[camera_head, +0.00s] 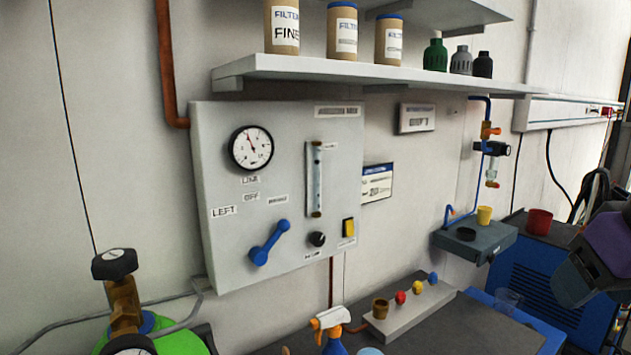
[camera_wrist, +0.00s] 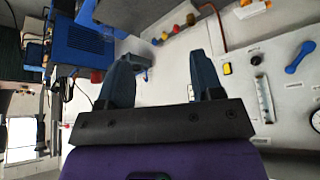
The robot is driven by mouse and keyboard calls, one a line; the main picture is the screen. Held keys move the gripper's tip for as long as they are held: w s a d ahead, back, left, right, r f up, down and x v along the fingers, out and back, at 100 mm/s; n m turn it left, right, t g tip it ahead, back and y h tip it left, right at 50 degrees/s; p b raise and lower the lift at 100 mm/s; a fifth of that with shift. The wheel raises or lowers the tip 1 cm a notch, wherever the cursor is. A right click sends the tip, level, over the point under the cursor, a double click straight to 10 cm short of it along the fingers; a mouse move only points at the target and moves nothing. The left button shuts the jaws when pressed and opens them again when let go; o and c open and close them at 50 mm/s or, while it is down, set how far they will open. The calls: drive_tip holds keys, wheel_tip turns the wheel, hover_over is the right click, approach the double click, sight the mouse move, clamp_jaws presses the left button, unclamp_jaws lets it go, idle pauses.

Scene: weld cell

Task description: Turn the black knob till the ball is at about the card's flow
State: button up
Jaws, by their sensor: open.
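The black knob (camera_head: 317,239) sits low on the grey panel (camera_head: 225,270), below the clear upright flow tube (camera_head: 316,180). The ball inside the tube is too small to make out. The card (camera_head: 377,183), white with a blue edge, is on the wall just right of the panel; its writing is unreadable. My gripper (camera_head: 572,285) is at the far right, well away from the knob. In the wrist view my gripper (camera_wrist: 163,68) is open, with nothing between its fingers. The flow tube (camera_wrist: 264,100) and knob (camera_wrist: 256,60) show sideways at the right there.
The panel also has a round gauge (camera_head: 251,148), a blue lever (camera_head: 269,243) and a yellow switch (camera_head: 348,228). A shelf (camera_head: 380,72) with filter cans overhangs it. Below stand a spray bottle (camera_head: 331,328) and a grey block (camera_head: 410,312) with coloured caps. A green cylinder is at lower left.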

idle(0.3)
drive_tip(key=w+a+f+n+t, duration=0.2)
drive_tip(key=w+a+t, duration=0.15)
drive_tip(key=w, duration=0.75)
drive_tip(key=n+t+y, duration=0.5)
drive_tip(key=y, duration=0.1)
approach(320, 241)
drive_tip(key=s+d, duration=0.1)
drive_tip(key=d, duration=0.7)
drive_tip(key=a+f+n+t+y, duration=0.2)
drive_tip(key=a+f+y, duration=0.1)
drive_tip(key=a, duration=0.3)
drive_tip(key=x, duration=1.1)
drive_tip(key=shift+a+r, duration=0.2)
drive_tip(key=c, duration=0.9)
drive_tip(key=shift+m, duration=0.3)
